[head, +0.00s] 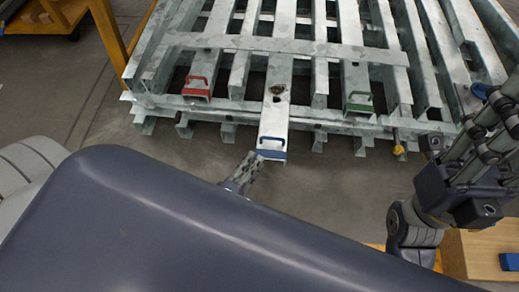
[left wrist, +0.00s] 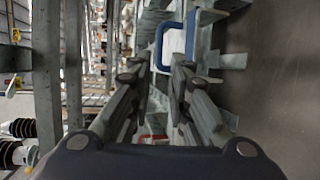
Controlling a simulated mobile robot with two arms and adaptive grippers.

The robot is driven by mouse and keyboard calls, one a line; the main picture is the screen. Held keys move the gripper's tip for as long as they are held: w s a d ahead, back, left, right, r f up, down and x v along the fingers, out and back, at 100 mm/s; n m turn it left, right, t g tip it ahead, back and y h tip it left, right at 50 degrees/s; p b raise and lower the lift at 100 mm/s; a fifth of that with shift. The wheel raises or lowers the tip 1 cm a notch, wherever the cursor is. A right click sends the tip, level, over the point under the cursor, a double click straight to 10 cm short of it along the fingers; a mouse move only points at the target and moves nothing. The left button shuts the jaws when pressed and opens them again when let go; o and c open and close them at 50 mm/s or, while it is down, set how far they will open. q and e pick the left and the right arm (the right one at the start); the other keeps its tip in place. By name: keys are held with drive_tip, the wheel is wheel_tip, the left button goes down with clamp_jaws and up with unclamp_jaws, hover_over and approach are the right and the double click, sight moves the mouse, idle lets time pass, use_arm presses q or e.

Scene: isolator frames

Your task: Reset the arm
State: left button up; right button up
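My left arm (head: 190,215) crosses the lower part of the head view as a large dark blue link. My left gripper (head: 497,115) shows at the right edge of the head view, in front of the metal frames, its fingers pointing up and right. In the left wrist view its two fingers (left wrist: 158,75) stand apart with a gap between them. Nothing shows held in the gap. A blue handle (left wrist: 165,42) lies beyond the fingertips, and a red handle (left wrist: 152,138) shows low between the fingers. My right gripper is not seen.
A wooden block (head: 475,255) is at the lower right. Grey floor (head: 320,185) is clear before the frames.

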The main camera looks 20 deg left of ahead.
use_arm(q)
drive_tip(key=shift+s+r, duration=0.1)
drive_tip(key=shift+s, duration=0.15)
idle(0.4)
